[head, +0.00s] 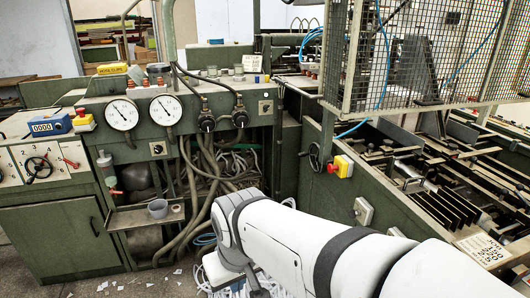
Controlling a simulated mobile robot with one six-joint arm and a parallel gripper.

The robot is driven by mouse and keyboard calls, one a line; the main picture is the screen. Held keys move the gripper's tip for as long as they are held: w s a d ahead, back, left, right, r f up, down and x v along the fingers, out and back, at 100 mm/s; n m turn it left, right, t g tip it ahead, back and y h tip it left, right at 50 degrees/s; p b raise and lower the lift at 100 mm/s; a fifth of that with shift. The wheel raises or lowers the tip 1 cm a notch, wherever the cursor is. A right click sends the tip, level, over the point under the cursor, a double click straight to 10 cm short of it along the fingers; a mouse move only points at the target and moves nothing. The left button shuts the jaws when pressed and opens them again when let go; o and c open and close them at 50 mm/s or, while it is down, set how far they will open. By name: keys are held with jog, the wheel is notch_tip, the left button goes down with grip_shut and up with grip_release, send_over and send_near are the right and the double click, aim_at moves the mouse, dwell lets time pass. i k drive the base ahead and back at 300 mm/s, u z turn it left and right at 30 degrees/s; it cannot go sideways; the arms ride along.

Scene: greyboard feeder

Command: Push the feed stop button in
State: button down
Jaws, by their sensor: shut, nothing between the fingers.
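A red button on a yellow box (342,166) sits on the green side panel of the machine at the centre right. Another red button on a yellow base (83,118) stands on the left control cabinet. No readable label shows which one is the feed stop button. Whether either button is pressed in is too small to tell. My white arm comes in from the lower right and bends down at the bottom centre. My gripper is not in view, and nothing of my arm in view touches either button.
Two round gauges (123,114) and hanging hoses (200,170) are left of centre. A wire mesh guard (430,50) stands above the right-hand feeder bed. A grey box (363,211) sits below the central yellow box. A grey cup (157,208) stands on a small shelf. Paper scraps litter the floor.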

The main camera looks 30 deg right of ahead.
aim_at(330, 168)
jog(key=z, duration=0.3)
jog(key=i, duration=1)
jog(key=z, duration=0.25)
jog(key=k, duration=0.95)
jog(key=z, duration=0.15)
jog(key=i, duration=0.95)
jog(key=u, duration=0.1)
